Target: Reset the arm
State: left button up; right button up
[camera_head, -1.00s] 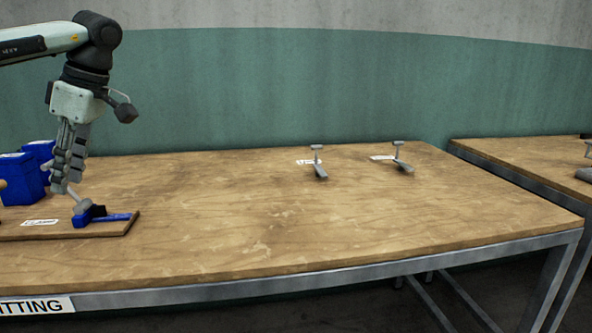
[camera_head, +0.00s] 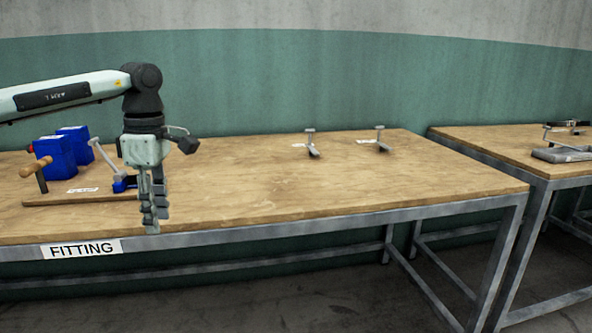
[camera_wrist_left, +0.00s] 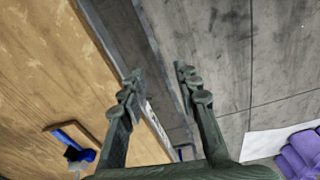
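My left gripper (camera_head: 151,225) hangs fingers down at the front edge of the bench, just right of a blue press with a grey lever (camera_head: 123,184). The left wrist view shows the two fingers of the gripper (camera_wrist_left: 158,85) apart with nothing between them. The press is separate from the gripper; its lever slants up to the left. It also shows at the lower left of the left wrist view (camera_wrist_left: 80,150). My right gripper is not in view.
The press sits on a wooden board (camera_head: 60,201) near two blue boxes (camera_head: 55,155) and a wooden handle (camera_head: 36,166). Two small grey tools (camera_head: 312,143) (camera_head: 381,140) stand at the back. The bench's middle (camera_head: 300,185) is clear. Another bench (camera_head: 490,140) stands right.

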pick_arm(q)
jog(key=s+d+f+h, duration=0.1)
jog(key=d+f+h, duration=0.3)
jog(key=d, duration=0.9)
jog(key=d+f+h, duration=0.3)
jog(key=d+h, duration=0.2)
jog(key=d, duration=0.7)
jog(key=w+d+r+n+t+h, duration=0.1)
jog(key=d+r+n+t+h, duration=0.35)
jog(key=d+n+h, duration=0.8)
jog(key=w+a+f+n+t+y, duration=0.8)
jog(key=n+t, duration=0.3)
jog(key=n, duration=0.6)
jog(key=s+a+f+n+y, duration=0.3)
jog(key=a+f+n+y, duration=0.7)
jog(key=f, duration=0.4)
jog(key=s+a+f+n+g+y, duration=0.2)
jog(key=s+a+f+n+g, duration=0.15)
jog(key=s+a+f, duration=0.45)
jog(key=s+a+f+n+g+y, duration=0.2)
jog(key=s+a+f+n+g, duration=0.3)
jog(key=f, duration=0.6)
jog(key=s+a+f+n+g, duration=0.1)
jog(key=s+f, duration=0.3)
jog(key=s, duration=0.6)
jog(key=s+a+f+n+g, duration=0.2)
jog(key=s+f, duration=0.3)
jog(key=s, duration=0.5)
jog(key=shift+a+g, duration=0.4)
jog(key=shift+g, duration=0.1)
